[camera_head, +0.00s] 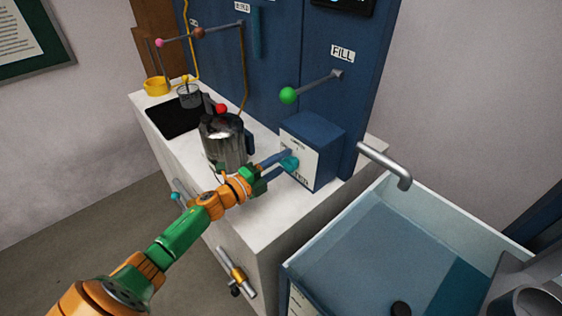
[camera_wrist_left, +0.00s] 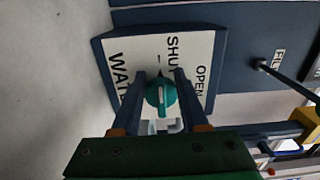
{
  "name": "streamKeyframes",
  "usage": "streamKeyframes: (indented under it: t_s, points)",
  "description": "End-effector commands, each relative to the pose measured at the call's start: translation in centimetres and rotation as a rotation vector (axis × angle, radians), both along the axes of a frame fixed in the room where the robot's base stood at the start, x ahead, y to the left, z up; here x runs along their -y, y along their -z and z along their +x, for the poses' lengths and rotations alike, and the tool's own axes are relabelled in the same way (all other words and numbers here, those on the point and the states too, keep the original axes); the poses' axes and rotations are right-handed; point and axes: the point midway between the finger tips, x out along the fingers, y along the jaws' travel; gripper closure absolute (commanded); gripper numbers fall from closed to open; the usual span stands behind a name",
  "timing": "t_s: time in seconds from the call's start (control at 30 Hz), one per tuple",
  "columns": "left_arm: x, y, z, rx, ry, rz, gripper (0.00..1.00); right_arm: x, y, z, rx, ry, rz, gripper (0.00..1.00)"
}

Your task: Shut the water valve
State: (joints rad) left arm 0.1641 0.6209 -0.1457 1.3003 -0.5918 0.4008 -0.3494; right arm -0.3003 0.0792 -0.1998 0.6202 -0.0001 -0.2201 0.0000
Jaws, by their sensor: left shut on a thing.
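The water valve is a teal knob (camera_head: 289,164) on the white label of a blue box (camera_head: 322,137) on the counter. My left gripper (camera_head: 283,163) reaches it from the front and is shut on it. In the left wrist view the knob (camera_wrist_left: 161,92) sits between my two fingers (camera_wrist_left: 160,88). The label panel (camera_wrist_left: 190,45) there reads WATER, SHUT and OPEN, turned sideways. A pale line on the knob's face runs roughly up and down in that view. I cannot tell clearly which word it marks. My right gripper is not in view.
A shiny metal pot (camera_head: 224,142) with a red knob stands just left of the box. A green-balled FILL lever (camera_head: 289,95) juts out above. A tank of water (camera_head: 385,255) with a pipe spout (camera_head: 385,165) is at the right.

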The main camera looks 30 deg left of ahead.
Motion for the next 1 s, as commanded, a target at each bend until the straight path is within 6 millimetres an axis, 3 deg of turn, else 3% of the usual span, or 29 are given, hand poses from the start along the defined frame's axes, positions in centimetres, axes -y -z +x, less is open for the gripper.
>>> streamKeyframes:
  t_s: [0.07,0.1,0.2,0.57,0.8,1.0]
  points:
    - [0.2,0.3,-0.1,-0.005,0.005,0.003,1.0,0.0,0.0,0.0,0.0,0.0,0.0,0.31]
    - [0.2,0.3,-0.1,-0.005,0.005,0.003,0.48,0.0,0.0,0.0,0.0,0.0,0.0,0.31]
    - [0.1,0.2,-0.1,-0.003,0.004,0.002,0.27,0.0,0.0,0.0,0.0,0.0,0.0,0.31]
    - [-0.2,0.2,-0.7,-0.002,0.001,0.002,0.27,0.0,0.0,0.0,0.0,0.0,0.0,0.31]
    - [-1.4,0.4,-4.5,-0.006,0.003,0.003,0.27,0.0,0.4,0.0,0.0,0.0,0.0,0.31]
    - [-2.1,0.2,-6.6,-0.004,0.004,0.001,0.27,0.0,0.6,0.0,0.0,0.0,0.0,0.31]
